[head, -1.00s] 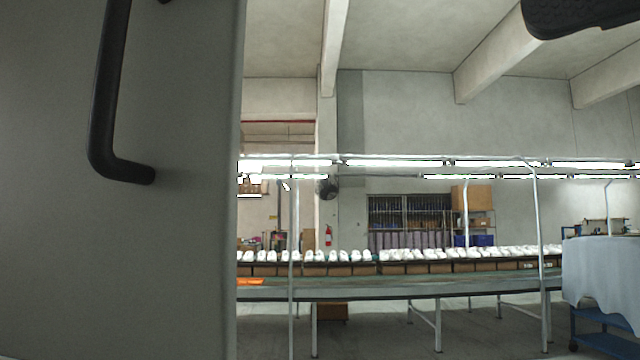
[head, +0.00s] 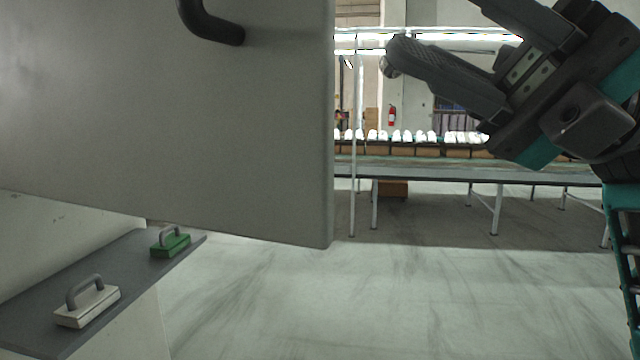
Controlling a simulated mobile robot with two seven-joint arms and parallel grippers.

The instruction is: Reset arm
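My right gripper (head: 440,32) is in the upper right of the head view, on the dark arm that comes in from the right. Its two dark fingers point up and left with a gap between them. It looks open and empty, though the upper finger is cut by the top edge. It is in front of the shoe line and to the right of a large grey panel (head: 200,130), apart from the panel in the picture. My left gripper is not in view.
The grey panel has a dark bar handle (head: 210,25) and covers the left. Below it, a dark shelf (head: 40,325) bears a green block (head: 171,246) and a white block (head: 88,306), each with a handle. A conveyor (head: 440,170) with white shoes stands behind. Open floor lies between.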

